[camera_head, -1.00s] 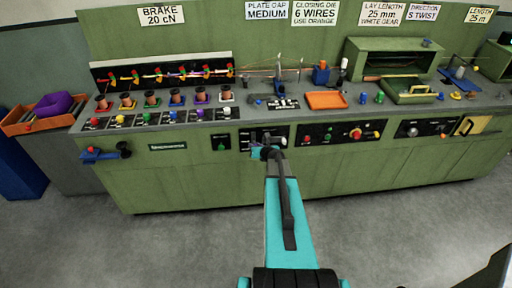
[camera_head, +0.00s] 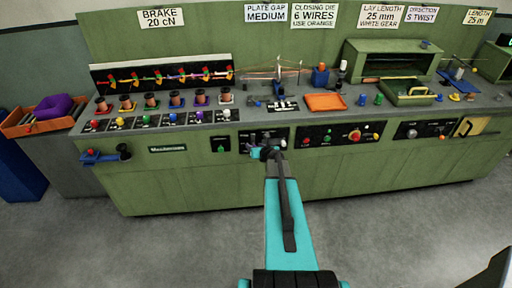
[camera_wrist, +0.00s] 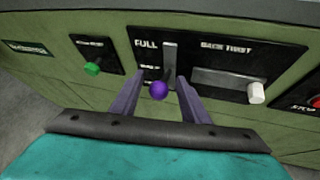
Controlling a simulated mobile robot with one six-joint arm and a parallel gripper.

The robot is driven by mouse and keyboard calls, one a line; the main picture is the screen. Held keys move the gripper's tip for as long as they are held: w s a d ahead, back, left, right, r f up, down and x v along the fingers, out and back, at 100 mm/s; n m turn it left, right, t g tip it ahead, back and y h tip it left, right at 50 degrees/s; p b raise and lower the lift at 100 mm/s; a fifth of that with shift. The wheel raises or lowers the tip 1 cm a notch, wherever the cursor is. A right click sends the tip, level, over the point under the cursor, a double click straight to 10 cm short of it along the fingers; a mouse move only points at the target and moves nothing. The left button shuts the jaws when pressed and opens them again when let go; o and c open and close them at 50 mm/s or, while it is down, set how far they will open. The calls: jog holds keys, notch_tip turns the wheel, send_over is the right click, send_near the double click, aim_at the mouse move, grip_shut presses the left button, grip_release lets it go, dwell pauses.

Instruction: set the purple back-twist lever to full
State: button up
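The purple back-twist lever shows in the wrist view as a round purple knob (camera_wrist: 158,90), low on a black panel with a vertical grey slot (camera_wrist: 170,60). A FULL label (camera_wrist: 146,44) is beside the slot's upper end; the knob sits well below it. A smaller label partway down is too blurred to read. My gripper (camera_wrist: 160,76) is open, its two fingers on either side of the knob with a visible gap to each. In the head view my gripper (camera_head: 265,152) is at the machine front and hides the lever.
To the right of the slot is a wide grey plate with a white knob (camera_wrist: 255,92) under the BACK TWIST label. A green button (camera_wrist: 92,68) is on a panel to the left. A red button (camera_wrist: 316,102) is at the right edge. The floor before the machine is clear.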

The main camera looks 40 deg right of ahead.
jog(key=shift+f, duration=0.1)
jog(key=shift+s+a, duration=0.1)
jog(key=shift+s, duration=0.05)
jog(key=shift+s, duration=0.15)
jog(key=b+v, duration=0.3)
jog(key=v, duration=1)
jog(key=shift+r, duration=0.25)
dwell(0.3)
